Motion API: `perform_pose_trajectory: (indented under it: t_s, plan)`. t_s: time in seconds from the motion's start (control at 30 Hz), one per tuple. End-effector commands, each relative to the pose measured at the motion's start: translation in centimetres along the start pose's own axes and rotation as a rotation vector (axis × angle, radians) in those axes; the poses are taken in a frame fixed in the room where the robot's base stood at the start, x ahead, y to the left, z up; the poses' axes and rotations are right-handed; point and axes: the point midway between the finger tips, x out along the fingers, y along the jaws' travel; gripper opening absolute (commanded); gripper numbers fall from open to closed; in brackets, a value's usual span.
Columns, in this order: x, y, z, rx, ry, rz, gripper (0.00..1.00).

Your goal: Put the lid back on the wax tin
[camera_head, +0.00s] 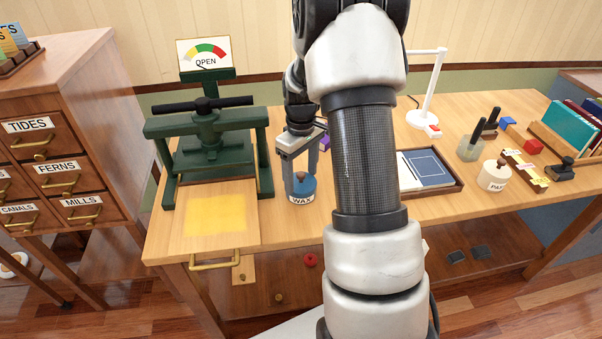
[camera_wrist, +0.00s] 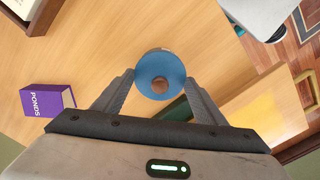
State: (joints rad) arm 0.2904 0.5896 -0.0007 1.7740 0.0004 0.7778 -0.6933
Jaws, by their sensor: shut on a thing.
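The wax tin (camera_head: 302,198) is a small white round pot labelled WAX, standing on the wooden bench just right of the green press. Its blue lid (camera_head: 304,187) with a brown knob shows directly above the pot, and I see no clear gap between them. Whether it is fully seated I cannot tell. The lid also shows in the wrist view (camera_wrist: 150,77), between the fingertips. My gripper (camera_head: 299,178) points down and is shut on the lid, with one finger on each side; it also shows in the wrist view (camera_wrist: 160,82). The lid hides most of the tin there.
The green press (camera_head: 205,135) stands close on the left, with a yellow sheet (camera_head: 215,214) before it. A purple PONDS book (camera_wrist: 45,101) lies near the gripper. A framed tray (camera_head: 455,175), a paste pot (camera_head: 494,177) and several small items stand right. Bare bench surrounds the tin's front.

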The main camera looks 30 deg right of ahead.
Motion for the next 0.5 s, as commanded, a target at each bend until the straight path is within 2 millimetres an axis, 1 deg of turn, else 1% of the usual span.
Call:
perform_pose_trajectory:
  t_s: [0.17,0.2,0.27,0.3,0.5]
  plan:
    - [0.0,0.0,0.0,0.0,0.0,0.0,0.44]
    - [0.0,0.0,0.0,0.0,0.0,0.0,0.7]
    - [-0.01,0.0,-0.01,0.0,0.0,0.0,0.8]
    - [-0.01,0.0,-0.01,0.0,0.0,0.0,0.87]
    - [-0.01,0.0,-0.01,0.0,0.0,0.0,0.87]
